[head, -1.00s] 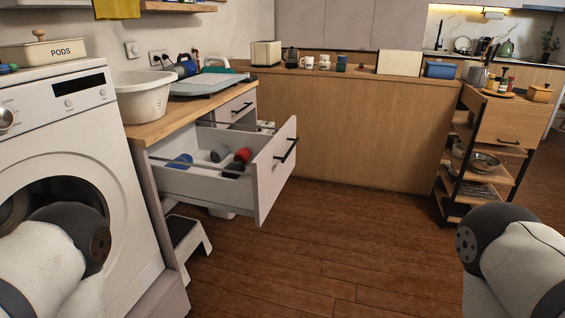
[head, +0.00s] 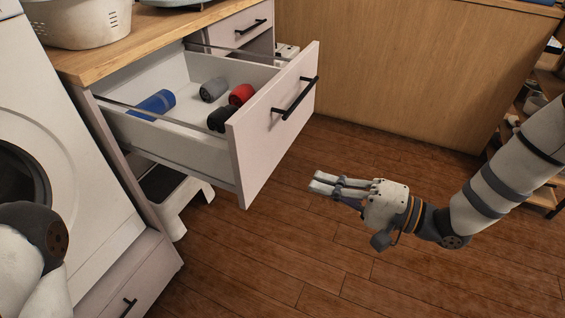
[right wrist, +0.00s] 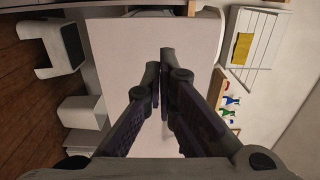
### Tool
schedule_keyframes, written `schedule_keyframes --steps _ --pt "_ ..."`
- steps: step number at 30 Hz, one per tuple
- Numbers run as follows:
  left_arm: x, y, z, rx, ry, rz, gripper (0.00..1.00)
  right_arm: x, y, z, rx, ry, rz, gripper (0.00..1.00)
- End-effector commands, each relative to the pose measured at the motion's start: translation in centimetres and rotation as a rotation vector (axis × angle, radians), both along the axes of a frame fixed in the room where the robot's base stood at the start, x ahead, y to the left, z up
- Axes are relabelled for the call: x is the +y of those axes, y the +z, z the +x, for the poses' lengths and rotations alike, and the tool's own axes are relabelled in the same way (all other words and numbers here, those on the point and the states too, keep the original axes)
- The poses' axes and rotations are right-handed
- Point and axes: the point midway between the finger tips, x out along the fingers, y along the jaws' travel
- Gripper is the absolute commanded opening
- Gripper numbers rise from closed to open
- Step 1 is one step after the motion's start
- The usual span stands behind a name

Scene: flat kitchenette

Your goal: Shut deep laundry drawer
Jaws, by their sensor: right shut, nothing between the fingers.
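The deep laundry drawer (head: 205,139) stands pulled far out under the wooden counter, its white front (head: 258,150) facing right with a black bar handle (head: 295,99). Inside lie a blue roll-shaped item (head: 153,104) and several grey, red and black ones. My right gripper (head: 318,184) is shut and empty, a little to the right of the drawer front and apart from it, fingers pointing left. In the right wrist view the pale drawer front (right wrist: 118,62) fills the middle beyond the closed fingers (right wrist: 160,68). My left gripper is out of view; only part of my left arm shows.
A white step stool (head: 173,200) stands under the open drawer. A washing machine (head: 60,130) is at the left, with a small closed drawer (head: 128,302) below it. A smaller drawer (head: 236,32) is behind the open one. The wooden floor at front right is clear.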

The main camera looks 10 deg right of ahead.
Motion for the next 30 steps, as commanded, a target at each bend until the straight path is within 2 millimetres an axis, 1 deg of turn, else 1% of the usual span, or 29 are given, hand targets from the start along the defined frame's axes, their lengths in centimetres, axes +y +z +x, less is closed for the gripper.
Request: schedule_keyframes --steps 12,16,18,22,30 --pt "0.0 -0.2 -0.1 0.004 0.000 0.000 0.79 7.3 -0.1 5.1 0.000 0.002 -0.004 0.00" --pt "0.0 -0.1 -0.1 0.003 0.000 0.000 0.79 9.1 0.0 6.4 0.000 0.001 -0.003 0.00" --pt "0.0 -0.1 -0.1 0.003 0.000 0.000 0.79 9.8 0.0 7.0 0.001 0.000 -0.003 0.00" --pt "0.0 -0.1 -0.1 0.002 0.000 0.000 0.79 10.5 0.0 7.5 0.002 0.000 -0.004 0.00" --pt "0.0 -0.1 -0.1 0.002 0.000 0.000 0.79 10.6 0.0 7.6 0.002 -0.001 -0.004 0.00"
